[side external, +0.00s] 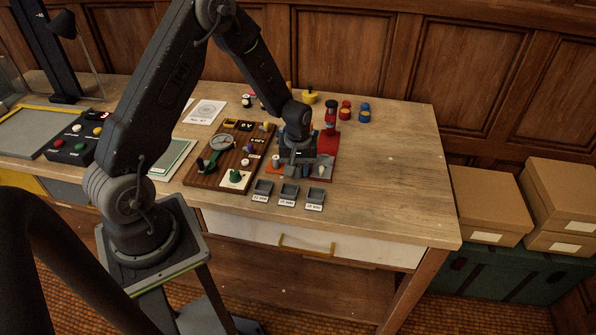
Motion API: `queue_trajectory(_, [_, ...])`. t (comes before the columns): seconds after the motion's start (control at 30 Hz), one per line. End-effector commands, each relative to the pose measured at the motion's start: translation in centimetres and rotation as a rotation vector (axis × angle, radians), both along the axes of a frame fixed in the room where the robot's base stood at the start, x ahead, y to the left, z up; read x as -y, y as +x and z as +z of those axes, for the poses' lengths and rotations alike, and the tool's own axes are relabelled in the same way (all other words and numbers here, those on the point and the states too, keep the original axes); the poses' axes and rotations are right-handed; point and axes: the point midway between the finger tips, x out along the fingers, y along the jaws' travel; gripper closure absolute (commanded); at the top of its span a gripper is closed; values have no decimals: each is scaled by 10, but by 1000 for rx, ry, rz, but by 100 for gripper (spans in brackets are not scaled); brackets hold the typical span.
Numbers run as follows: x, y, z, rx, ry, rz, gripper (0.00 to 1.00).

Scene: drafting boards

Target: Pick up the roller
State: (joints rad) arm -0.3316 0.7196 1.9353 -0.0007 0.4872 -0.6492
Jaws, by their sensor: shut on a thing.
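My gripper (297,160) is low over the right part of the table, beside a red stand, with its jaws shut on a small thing. That thing, likely the roller, is mostly hidden by the jaws, and its shape is not clear. Small orange and grey parts (277,163) show just left of the jaws. I cannot tell whether they belong to the roller or whether it is off the surface.
A red stand (330,130) rises close on the gripper's right. A wooden board (208,178) with small parts lies to the left. Several labelled grey trays (288,193) sit in front. Red and blue pieces (364,113) stand behind. The table's right side (400,170) is clear.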

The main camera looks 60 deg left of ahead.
Motion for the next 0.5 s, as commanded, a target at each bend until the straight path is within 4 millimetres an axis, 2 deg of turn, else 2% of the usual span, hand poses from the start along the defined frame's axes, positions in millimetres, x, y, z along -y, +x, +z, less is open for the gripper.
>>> queue_trajectory(0.1, [0, 0, 1, 1, 0, 0, 99])
queue_trajectory(0.33, [0, 1, 1, 2, 1, 0, 99])
queue_trajectory(0.5, [0, 1, 11, 3, 1, 0, 99])
